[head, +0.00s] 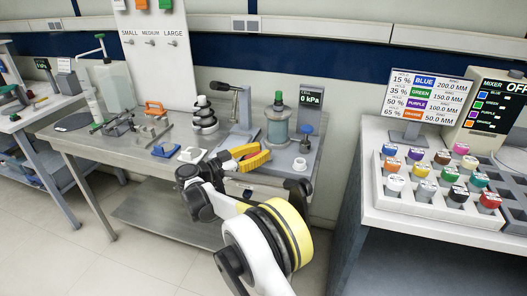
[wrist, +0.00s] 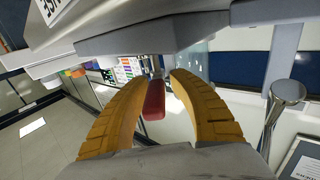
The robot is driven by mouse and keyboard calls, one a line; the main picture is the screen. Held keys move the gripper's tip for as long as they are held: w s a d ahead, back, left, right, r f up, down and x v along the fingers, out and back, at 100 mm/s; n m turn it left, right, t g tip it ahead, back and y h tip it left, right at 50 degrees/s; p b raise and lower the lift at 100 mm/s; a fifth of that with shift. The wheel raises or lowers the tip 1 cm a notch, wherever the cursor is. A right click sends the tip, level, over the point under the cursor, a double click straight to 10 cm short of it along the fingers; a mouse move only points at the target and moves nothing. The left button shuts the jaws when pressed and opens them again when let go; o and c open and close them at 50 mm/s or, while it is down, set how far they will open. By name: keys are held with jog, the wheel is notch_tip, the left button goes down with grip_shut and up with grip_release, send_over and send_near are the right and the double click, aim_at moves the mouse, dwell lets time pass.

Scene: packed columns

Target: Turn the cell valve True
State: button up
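A red lever handle (wrist: 154,100) shows in the wrist view, between the two yellow fingers of my gripper (wrist: 158,80). It sits close to the left finger, with a gap to the right finger. My gripper is open around it; contact is not clear. In the head view my gripper (head: 252,157) is at the front of the steel bench, just in front of a clear cylindrical cell (head: 277,128) with a green top knob (head: 278,97). The display (head: 311,97) behind the cell reads 0 kPa. The valve's full body is hidden by my gripper.
A dark stacked column (head: 204,115) and a lever press (head: 238,100) stand left. A counter with colored jars (head: 440,205) is further right.

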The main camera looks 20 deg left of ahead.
jog(key=shift+o, duration=0.7)
jog(key=shift+a, duration=0.1)
jog(key=shift+w+d, duration=0.1)
jog(key=shift+d, duration=0.15)
jog(key=v, duration=1.2)
jog(key=shift+r, duration=0.1)
